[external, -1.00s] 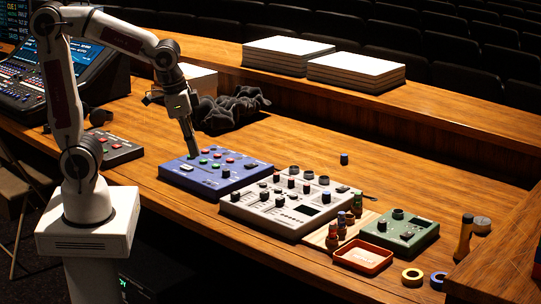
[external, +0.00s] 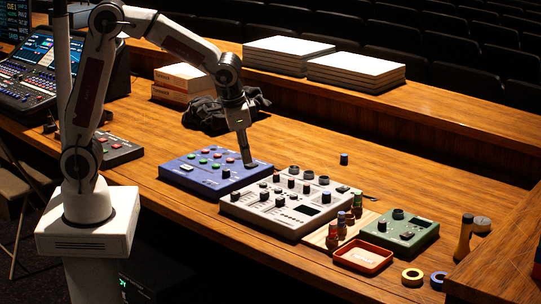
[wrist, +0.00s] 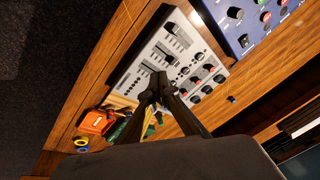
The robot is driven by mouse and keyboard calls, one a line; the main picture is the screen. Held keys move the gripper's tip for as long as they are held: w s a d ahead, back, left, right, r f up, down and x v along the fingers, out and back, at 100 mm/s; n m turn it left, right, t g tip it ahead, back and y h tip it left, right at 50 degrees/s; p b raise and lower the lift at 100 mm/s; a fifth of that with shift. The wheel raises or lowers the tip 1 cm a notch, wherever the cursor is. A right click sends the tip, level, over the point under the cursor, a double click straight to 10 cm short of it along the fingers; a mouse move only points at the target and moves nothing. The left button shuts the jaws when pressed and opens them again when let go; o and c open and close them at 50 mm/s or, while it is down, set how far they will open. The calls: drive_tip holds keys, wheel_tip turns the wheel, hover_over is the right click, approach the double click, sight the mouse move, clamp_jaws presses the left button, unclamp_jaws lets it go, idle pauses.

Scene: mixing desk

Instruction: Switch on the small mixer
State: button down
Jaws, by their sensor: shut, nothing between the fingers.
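The grey mixer (external: 290,203), with rows of knobs, sliders and a dark panel, lies in the middle of the desk; it fills the centre of the wrist view (wrist: 150,60). To its left is a blue box (external: 205,180) with red and green buttons, also in the wrist view (wrist: 235,45). A small green box (external: 410,240) with knobs lies to the right. My gripper (external: 249,164) is shut and empty, pointing down at the blue box's back right corner; contact cannot be told. In the wrist view my fingertips (wrist: 158,92) overlap the grey mixer's edge.
An orange tray (external: 362,268), small bottles (external: 342,224) and tape rolls (external: 412,277) lie near the front right. A dark cloth (external: 205,115) lies behind the blue box. A large console (external: 30,85) stands at left. The desk behind the grey mixer is mostly clear.

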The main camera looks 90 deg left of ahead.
drive_tip(key=w+a+f+n+t+y, duration=0.1)
drive_tip(key=w+a+f+n, duration=0.15)
drive_tip(key=w, duration=0.55)
drive_tip(key=w+a+f+n+y, duration=0.1)
drive_tip(key=w+a+f, duration=0.15)
drive_tip(key=w, duration=0.45)
drive_tip(key=w+a+r+n+t, duration=0.1)
drive_tip(key=w+r+n+t, duration=0.1)
drive_tip(key=w, duration=0.6)
drive_tip(key=shift+r+n+y, duration=0.4)
drive_tip(key=shift+r+n, duration=0.5)
drive_tip(key=shift+n, duration=0.05)
hover_over(342, 188)
drive_tip(key=s+d, duration=0.2)
drive_tip(key=f, duration=0.8)
drive_tip(key=shift+w+a, duration=0.25)
wheel_tip(342, 188, down, 2)
drive_tip(key=shift+s+d, duration=0.15)
drive_tip(key=shift+f, duration=0.95)
